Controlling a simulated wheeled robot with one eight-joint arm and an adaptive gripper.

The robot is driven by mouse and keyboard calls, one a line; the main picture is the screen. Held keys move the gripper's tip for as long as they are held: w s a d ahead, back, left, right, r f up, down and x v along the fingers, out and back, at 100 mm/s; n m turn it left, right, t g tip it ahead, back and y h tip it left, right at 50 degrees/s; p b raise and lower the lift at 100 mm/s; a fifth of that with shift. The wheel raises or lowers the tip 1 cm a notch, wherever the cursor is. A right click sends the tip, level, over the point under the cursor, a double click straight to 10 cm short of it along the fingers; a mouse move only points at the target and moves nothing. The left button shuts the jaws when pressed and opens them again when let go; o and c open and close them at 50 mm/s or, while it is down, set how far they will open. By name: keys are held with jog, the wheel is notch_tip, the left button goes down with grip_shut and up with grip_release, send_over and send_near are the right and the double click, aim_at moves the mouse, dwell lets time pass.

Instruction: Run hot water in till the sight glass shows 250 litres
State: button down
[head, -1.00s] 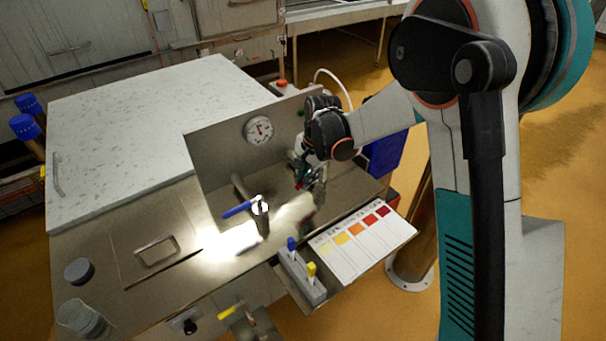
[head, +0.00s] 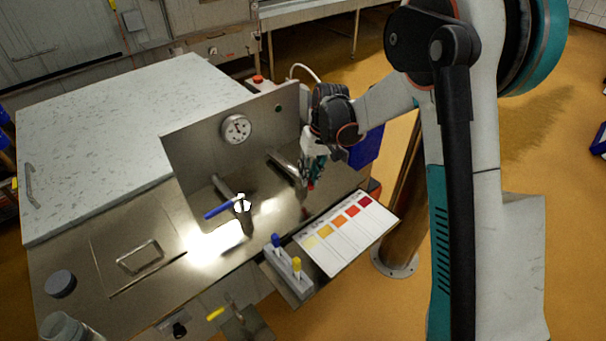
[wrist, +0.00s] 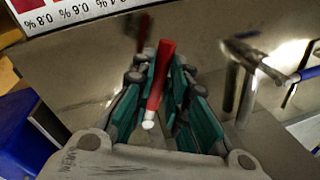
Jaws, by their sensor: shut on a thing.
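A red handle (wrist: 160,80) with a white end lies between the teal-padded fingers of my gripper (wrist: 155,105) in the wrist view. My gripper (head: 312,182) is shut on it, beside a steel spout (head: 285,163) at the right end of the upright steel panel in the head view. Its base is mostly hidden by the fingers. A second spout has a blue lever (head: 222,210), which also shows at the right of the wrist view (wrist: 306,75). A round dial (head: 236,129) is on the panel. I cannot make out a sight glass or water flow.
A colour chart (head: 338,234) and a rack with blue and yellow sticks (head: 288,274) stand at the counter's front. A pale lidded vat (head: 110,140) is behind. A blue bin (head: 367,145) stands right of the panel. A jar (head: 65,328) is front left.

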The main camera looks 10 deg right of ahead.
jog(key=shift+w+d+n, duration=0.2)
jog(key=shift+d+n, duration=0.25)
jog(key=shift+n, duration=0.25)
jog(key=shift+w+d+n, duration=0.15)
jog(key=shift+d+n, duration=0.25)
jog(key=shift+n, duration=0.3)
jog(key=shift+g, duration=0.3)
jog(key=c, duration=1.6)
grip_release()
jog(key=shift+o, duration=0.2)
jog(key=v, duration=1.2)
jog(key=shift+r, duration=0.1)
